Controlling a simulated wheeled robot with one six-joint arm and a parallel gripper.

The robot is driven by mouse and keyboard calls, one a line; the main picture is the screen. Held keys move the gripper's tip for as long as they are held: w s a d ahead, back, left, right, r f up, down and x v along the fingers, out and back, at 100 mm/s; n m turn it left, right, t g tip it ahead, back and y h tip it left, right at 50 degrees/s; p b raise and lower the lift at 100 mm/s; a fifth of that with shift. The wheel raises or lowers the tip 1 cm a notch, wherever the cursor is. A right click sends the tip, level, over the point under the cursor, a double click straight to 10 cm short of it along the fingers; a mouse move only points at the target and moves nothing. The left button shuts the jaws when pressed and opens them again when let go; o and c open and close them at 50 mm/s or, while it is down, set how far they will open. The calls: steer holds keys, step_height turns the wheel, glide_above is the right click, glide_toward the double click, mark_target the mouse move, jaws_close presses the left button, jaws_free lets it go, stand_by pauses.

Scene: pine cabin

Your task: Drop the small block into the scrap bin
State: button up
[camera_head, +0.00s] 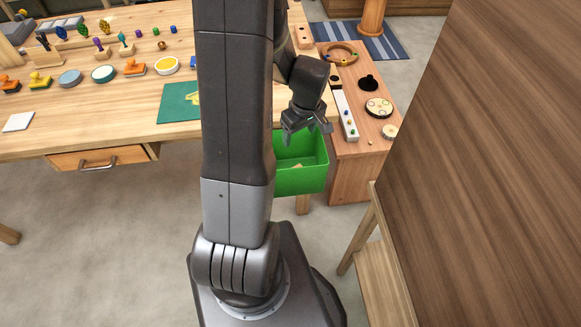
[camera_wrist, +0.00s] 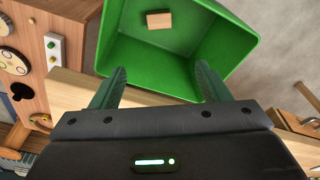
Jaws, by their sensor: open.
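The small wooden block (camera_wrist: 159,20) lies inside the green scrap bin (camera_wrist: 240,45), apart from the jaws. In the head view the bin (camera_head: 312,178) hangs or stands at the table's right end, and a pale bit of the block (camera_head: 298,166) shows inside it. My gripper (camera_head: 307,130) is above the bin's back part, pointing down. In the wrist view my gripper (camera_wrist: 160,88) has its two fingers spread wide with nothing between them. The lower part of the bin is partly hidden by my arm in the head view.
A wooden table (camera_head: 130,95) with stamps, pads and a green mat (camera_head: 180,103) is at the left. A wooden cabinet (camera_head: 358,165) with round pieces on top stands right of the bin. A tall wooden panel (camera_head: 480,150) fills the right side. Bare floor lies in front.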

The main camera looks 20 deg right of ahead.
step_height(320, 180, up, 10)
steer(key=s, duration=0.1)
steer(key=shift+s+d, duration=0.15)
steer(key=shift+s, duration=0.1)
steer(key=shift+f, duration=0.15)
step_height(320, 180, down, 11)
steer(key=w+p, duration=0.1)
steer(key=w, duration=0.1)
steer(key=shift+a, duration=0.25)
stand_by(0.5)
